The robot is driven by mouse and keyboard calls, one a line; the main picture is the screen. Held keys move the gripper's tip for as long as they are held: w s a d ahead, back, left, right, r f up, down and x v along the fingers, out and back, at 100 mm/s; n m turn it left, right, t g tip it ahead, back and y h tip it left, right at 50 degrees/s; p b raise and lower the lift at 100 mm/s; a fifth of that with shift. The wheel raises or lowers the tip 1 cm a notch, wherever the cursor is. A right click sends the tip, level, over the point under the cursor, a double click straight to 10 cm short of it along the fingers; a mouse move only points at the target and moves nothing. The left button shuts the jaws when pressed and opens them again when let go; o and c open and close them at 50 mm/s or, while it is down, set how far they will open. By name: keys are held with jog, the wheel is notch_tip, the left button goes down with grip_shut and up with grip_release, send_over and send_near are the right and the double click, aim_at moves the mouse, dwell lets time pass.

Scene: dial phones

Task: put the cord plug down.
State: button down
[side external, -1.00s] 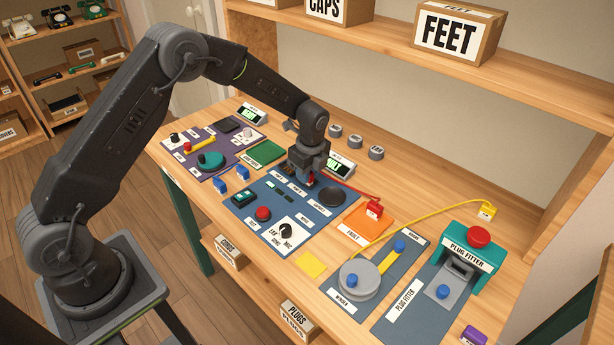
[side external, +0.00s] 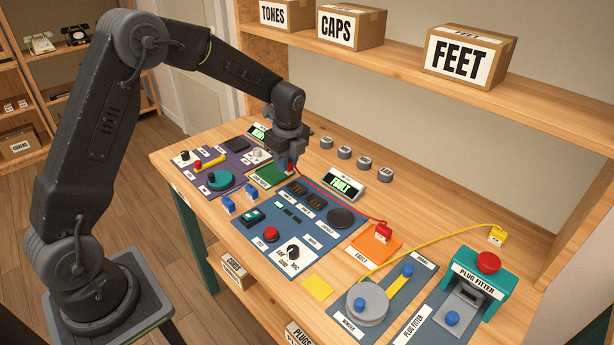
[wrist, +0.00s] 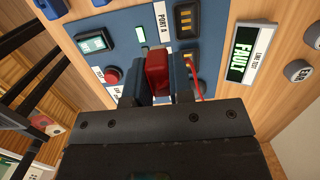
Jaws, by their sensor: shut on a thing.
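My gripper (side external: 291,168) is shut on a red cord plug (wrist: 157,70), held between its two fingers in the wrist view. In the side view the gripper is near the back left corner of the blue test panel (side external: 322,242), by the green mat (side external: 262,184). A thin red cord runs from the held plug to a second red plug (side external: 382,231) on the orange mat labelled FAULT (side external: 362,254). The display (side external: 344,185) behind the panel reads FAULT. The held plug's lower end and its exact height above the surface cannot be told.
Two blue plugs (side external: 229,204) stand left of the panel. Several grey round pieces (side external: 344,152) sit at the back. A yellow cord with a yellow plug (side external: 496,236) crosses the right side, near the winder (side external: 367,303) and the teal plug fitter (side external: 486,275).

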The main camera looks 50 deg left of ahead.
jog(key=s+a+r, duration=0.2)
jog(key=a, duration=0.1)
send_over(370, 248)
notch_tip(370, 248, down, 6)
jog(key=shift+s+f, duration=0.1)
jog(key=shift+f, duration=0.1)
jog(key=shift+d+f, duration=0.25)
jog(key=shift+f, duration=1.9)
jog(key=shift+f, duration=0.3)
jog(key=c, duration=1.3)
grip_release()
